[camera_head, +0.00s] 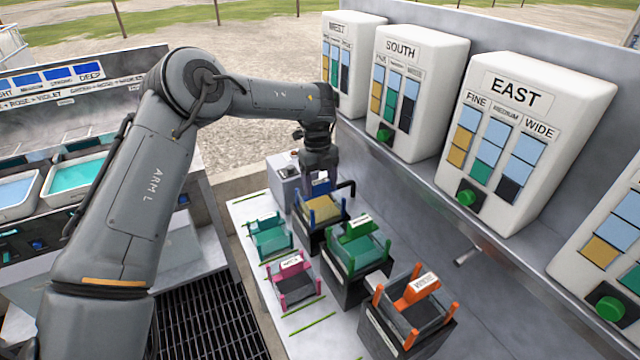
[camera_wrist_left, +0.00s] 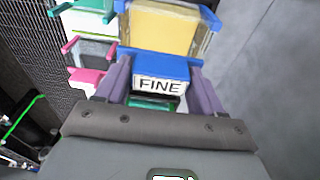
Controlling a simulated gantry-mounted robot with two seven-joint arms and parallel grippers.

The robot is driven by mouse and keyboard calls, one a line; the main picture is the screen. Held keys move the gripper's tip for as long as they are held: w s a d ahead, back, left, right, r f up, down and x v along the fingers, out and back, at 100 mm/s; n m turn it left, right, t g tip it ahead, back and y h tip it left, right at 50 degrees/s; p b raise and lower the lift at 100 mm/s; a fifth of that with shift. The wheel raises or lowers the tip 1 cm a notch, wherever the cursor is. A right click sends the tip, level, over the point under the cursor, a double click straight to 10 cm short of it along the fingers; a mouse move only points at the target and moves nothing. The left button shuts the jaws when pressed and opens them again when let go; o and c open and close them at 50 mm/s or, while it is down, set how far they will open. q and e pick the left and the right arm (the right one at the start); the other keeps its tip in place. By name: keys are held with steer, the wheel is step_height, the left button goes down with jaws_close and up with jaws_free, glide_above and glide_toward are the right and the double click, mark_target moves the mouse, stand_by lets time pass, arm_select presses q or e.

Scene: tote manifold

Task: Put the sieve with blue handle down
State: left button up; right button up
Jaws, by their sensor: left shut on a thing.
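The sieve with blue handle (camera_head: 323,207) has blue rails and a yellow mesh. Its blue handle carries a label reading FINE in the left wrist view (camera_wrist_left: 165,25). My left gripper (camera_head: 320,177) is shut on that handle, with one finger on each side of it in the wrist view (camera_wrist_left: 160,88). The sieve is at the top of a dark box (camera_head: 308,240) at the back of the bench. I cannot tell whether it rests on the box or hangs just above it. My right gripper is not in view.
A green sieve (camera_head: 362,250) and an orange sieve (camera_head: 410,312) sit on dark boxes in front. A teal sieve (camera_head: 271,240) and a pink sieve (camera_head: 296,287) stand on the white bench (camera_head: 250,208). A wall with dispensers (camera_head: 515,130) borders the right.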

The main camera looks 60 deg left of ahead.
arm_select(q)
steer(key=shift+f, duration=0.1)
steer(key=o, duration=1.5)
steer(key=r+p, duration=0.1)
steer(key=r, duration=0.3)
steer(key=a+r, duration=0.1)
steer(key=r, duration=0.3)
steer(key=r+p, duration=0.1)
steer(key=r, duration=0.3)
steer(key=shift+a+r+p, duration=0.1)
steer(key=shift+a+p, duration=0.15)
steer(key=shift+p, duration=0.1)
